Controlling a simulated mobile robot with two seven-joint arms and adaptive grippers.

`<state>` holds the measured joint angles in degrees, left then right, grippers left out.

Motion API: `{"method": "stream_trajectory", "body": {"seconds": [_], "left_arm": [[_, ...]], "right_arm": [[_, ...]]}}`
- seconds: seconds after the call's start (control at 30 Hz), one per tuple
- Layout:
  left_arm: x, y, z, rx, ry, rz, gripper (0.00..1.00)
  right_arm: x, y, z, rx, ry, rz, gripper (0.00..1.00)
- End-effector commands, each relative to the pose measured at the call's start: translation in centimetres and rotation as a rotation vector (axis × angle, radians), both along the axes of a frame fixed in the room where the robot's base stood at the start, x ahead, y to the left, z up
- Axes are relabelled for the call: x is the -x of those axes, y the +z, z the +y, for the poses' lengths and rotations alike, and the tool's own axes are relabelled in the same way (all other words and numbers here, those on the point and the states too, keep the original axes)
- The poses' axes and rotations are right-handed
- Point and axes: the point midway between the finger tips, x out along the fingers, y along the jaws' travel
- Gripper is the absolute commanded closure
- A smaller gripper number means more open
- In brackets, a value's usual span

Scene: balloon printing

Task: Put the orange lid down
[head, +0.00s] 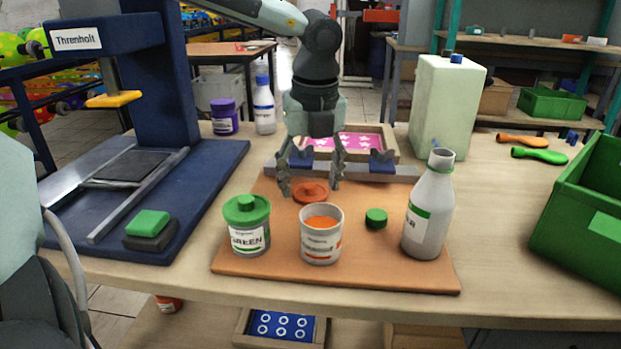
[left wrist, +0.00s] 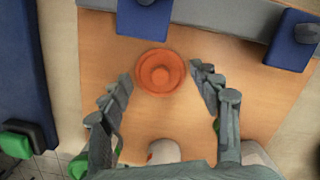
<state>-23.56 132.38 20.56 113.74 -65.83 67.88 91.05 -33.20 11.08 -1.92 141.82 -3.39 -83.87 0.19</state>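The orange lid (head: 311,193) appears to lie flat on the brown board (head: 350,277), behind the open white jar with orange contents (head: 321,234). My left gripper (head: 311,184) points down over the lid with its fingers spread on either side of it. In the left wrist view the lid (left wrist: 159,72) shows between and slightly beyond the fingertips of the left gripper (left wrist: 162,78), with gaps on both sides, so it is not gripped. My right gripper is not in view.
A green-lidded jar (head: 247,225), a green cap (head: 376,218) and an uncapped bottle (head: 428,210) stand on the board. A grey rack with blue holders (head: 390,172) lies just behind. A blue press (head: 150,70) stands left, a green crate (head: 585,215) right.

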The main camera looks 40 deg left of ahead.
Motion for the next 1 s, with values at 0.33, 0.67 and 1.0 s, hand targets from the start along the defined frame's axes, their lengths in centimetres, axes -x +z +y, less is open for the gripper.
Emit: {"method": "stream_trajectory", "body": {"seconds": [0.33,0.67,1.0], "left_arm": [[0.0,0.0,0.0,0.000,0.000,0.000,0.26],[0.0,2.0,-0.2,-0.002,0.000,-0.008,0.26],[0.7,9.6,-1.1,-0.001,0.001,-0.003,0.26]], "right_arm": [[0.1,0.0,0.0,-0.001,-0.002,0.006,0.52],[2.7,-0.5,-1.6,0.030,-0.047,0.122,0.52],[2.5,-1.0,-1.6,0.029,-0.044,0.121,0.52]]}}
